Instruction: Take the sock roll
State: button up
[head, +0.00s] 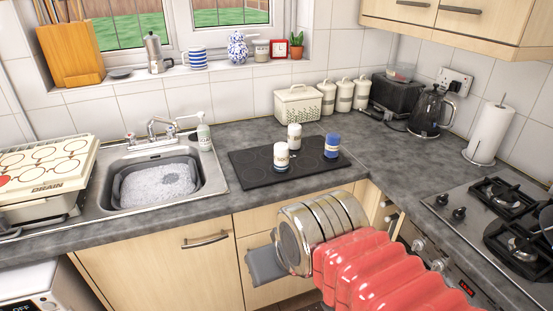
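Three small upright cylinders stand on a black board on the worktop in the head view. One is blue with a pale band (332,146), at the right. One is white with a dark band (281,157), at the front left. One is white with a faint brownish band (294,137), behind it. I cannot tell for sure which is the sock roll. My gripper (265,265) shows only as a grey part at the end of my red ribbed arm, low in front of the cupboards and apart from the cylinders. Its fingertips are not clear.
The black board (247,164) lies right of the sink (212,179), which holds a grey basin of suds (158,187). A cream bin (297,104) and canisters stand behind. The hob (500,235) is at the right. Grey worktop (385,165) right of the board is clear.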

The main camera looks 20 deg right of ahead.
aim_at(281, 150)
jog(key=z, duration=0.05)
jog(key=i, duration=0.95)
jog(key=u, duration=0.05)
